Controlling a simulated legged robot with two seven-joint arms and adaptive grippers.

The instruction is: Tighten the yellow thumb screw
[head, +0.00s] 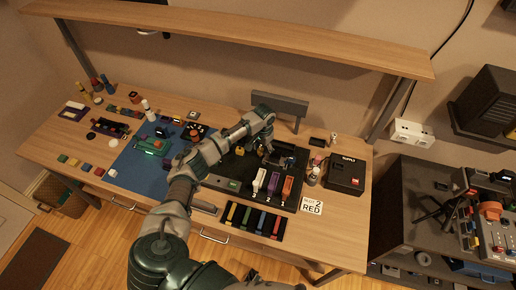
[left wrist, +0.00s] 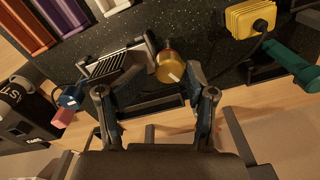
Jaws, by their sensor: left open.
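The yellow thumb screw (left wrist: 170,66) is a round gold knob with a pale mark on its face. It sits at the right end of a ribbed metal clamp (left wrist: 115,62) on a black speckled board (left wrist: 205,25). My left gripper (left wrist: 148,84) is open, with its two fingers apart in the left wrist view. The knob is just beyond the fingertips, nearer the right finger; I cannot tell whether that finger touches it. In the head view my left gripper (head: 270,154) is over the black board, and I cannot make out the screw there. My right gripper is not in view.
White, purple and orange pieces (head: 273,183) stand on the board's front part. A yellow connector (left wrist: 250,18) and a green cylinder (left wrist: 292,62) lie right of the screw in the wrist view. A black box (head: 345,173) and small bottles stand at the bench's right end. An overhead shelf (head: 250,35) spans the back.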

